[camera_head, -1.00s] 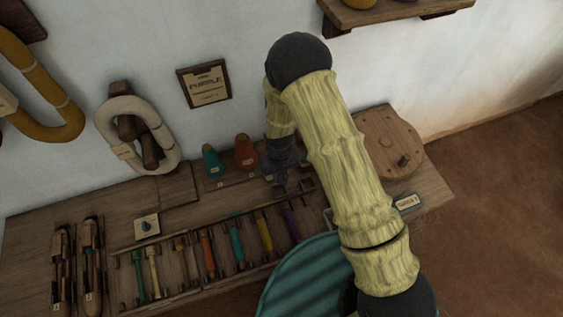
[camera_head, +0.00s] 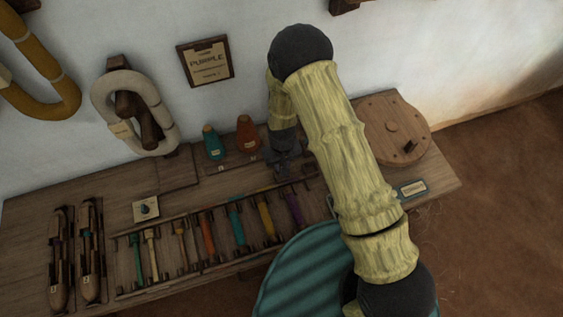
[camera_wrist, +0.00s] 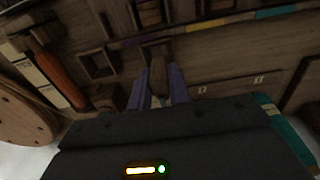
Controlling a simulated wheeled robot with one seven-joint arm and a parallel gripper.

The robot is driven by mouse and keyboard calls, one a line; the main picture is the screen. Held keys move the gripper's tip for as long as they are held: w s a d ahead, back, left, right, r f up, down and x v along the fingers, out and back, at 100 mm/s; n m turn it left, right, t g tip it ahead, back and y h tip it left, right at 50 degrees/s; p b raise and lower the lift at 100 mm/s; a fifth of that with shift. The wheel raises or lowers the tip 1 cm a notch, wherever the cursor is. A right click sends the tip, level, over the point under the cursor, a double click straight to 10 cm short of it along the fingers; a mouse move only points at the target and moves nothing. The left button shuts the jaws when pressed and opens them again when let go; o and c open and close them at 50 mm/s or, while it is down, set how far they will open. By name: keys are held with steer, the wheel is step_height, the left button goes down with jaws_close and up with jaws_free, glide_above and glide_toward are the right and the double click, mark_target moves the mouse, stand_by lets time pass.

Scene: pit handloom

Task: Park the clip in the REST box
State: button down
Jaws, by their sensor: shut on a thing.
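My gripper (camera_head: 283,168) is low over the back of the wooden bench, beside the orange cone. In the wrist view my gripper (camera_wrist: 159,98) has its two purple-grey fingers close together on a small brown wooden piece, which looks like the clip (camera_wrist: 158,76). Its far end is over or at a small square wooden frame (camera_wrist: 155,47); I cannot tell whether it is inside. Another small open wooden box (camera_wrist: 97,65) is beside it. No REST label is readable. In the head view the clip is too small and dark to make out.
Teal (camera_head: 213,143) and orange (camera_head: 247,134) cones stand left of my gripper. A rack (camera_head: 190,287) of coloured bobbins lies in front. A round wooden disc (camera_head: 382,115) is at right. A PURPLE card (camera_head: 206,64) hangs on the wall. Two shuttles (camera_head: 91,265) lie at left.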

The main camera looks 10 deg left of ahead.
steer(key=shift+w+f+b, duration=0.15)
steer(key=shift+f+b, duration=0.95)
steer(key=shift+f, duration=0.8)
steer(key=c, duration=0.9)
jaws_free()
steer(key=shift+r+p, duration=2.9)
steer(key=shift+r, duration=1.15)
